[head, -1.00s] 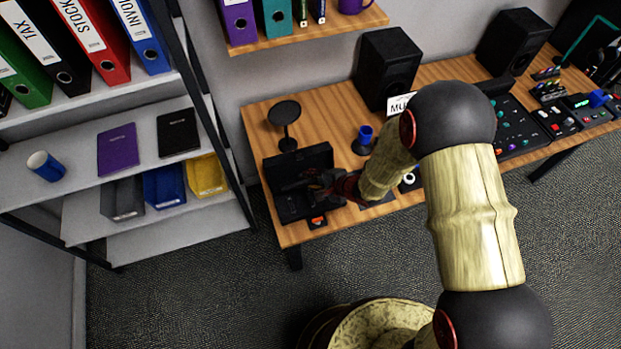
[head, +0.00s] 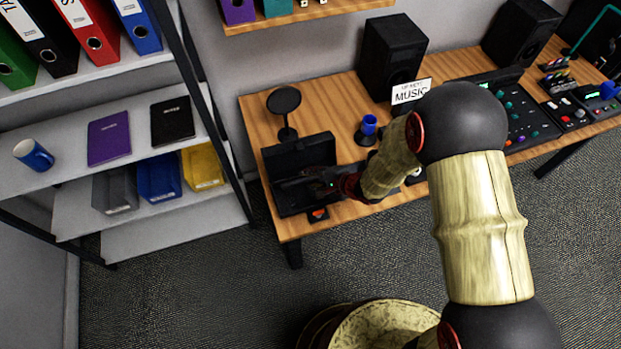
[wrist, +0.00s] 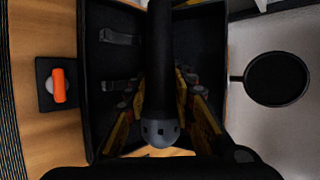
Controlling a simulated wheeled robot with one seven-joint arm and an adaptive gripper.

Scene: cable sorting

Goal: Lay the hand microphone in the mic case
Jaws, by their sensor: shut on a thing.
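The hand microphone (wrist: 160,75) is dark with a grey rounded end, and it lies between my gripper's fingers in the wrist view. My gripper (wrist: 165,108) is shut on it; the gripper also shows in the head view (head: 335,184), over the right part of the case. The black mic case (head: 285,201) stands open on the left end of the desk, its lid raised at the back. In the wrist view the case (wrist: 105,65) lies beneath the microphone, with strap-like pieces inside. Whether the microphone touches the case floor I cannot tell.
A small dark block with an orange top (head: 318,214) sits in front of the case. A round black disc on a stand (head: 284,102) is behind it. A blue cup-like item (head: 369,125), a MUSIC sign (head: 411,91) and a speaker (head: 392,58) stand to the right.

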